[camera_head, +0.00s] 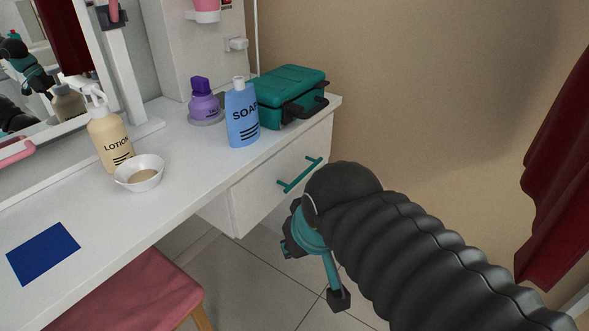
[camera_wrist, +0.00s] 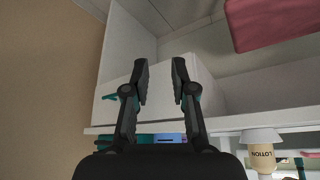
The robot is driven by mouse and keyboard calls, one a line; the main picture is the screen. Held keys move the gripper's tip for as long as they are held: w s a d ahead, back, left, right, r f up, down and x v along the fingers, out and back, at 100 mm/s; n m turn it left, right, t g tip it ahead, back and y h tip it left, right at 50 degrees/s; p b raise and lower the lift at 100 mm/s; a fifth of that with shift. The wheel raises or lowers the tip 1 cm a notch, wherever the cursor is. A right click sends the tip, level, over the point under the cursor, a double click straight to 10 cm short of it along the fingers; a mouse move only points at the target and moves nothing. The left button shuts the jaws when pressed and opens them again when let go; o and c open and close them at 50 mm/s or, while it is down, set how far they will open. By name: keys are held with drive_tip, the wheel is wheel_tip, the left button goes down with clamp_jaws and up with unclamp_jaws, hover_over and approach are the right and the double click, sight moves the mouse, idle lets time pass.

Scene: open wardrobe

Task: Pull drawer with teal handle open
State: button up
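The drawer (camera_head: 283,180) is a white box under the right end of the white tabletop, and it looks shut. Its teal bar handle (camera_head: 300,175) is on the front face. In the wrist view, which looks upside down, a teal piece of the handle (camera_wrist: 110,97) shows left of my fingers on the white drawer (camera_wrist: 122,86). My gripper (camera_head: 314,272) is below and in front of the handle, apart from it. In the wrist view my gripper (camera_wrist: 160,82) has its two fingers spread with nothing between them.
On the tabletop (camera_head: 190,180) stand a blue soap bottle (camera_head: 242,118), a teal case (camera_head: 290,88), a purple bottle (camera_head: 203,103), a lotion bottle (camera_head: 108,140) and a white bowl (camera_head: 139,182). A pink stool (camera_head: 135,295) is at lower left. A red curtain (camera_head: 560,170) hangs at right.

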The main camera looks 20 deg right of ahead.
drive_tip(key=w+d+f+m+g+b, duration=0.25)
drive_tip(key=d+f+m, duration=0.25)
drive_tip(key=d+f, duration=0.4)
drive_tip(key=m+t+y+b, duration=0.25)
drive_tip(key=t+y, duration=0.35)
drive_tip(key=y, duration=0.7)
approach(305, 172)
drive_tip(key=x, duration=1)
drive_tip(key=shift+f+p, duration=0.3)
drive_tip(key=shift+p, duration=0.05)
clamp_jaws()
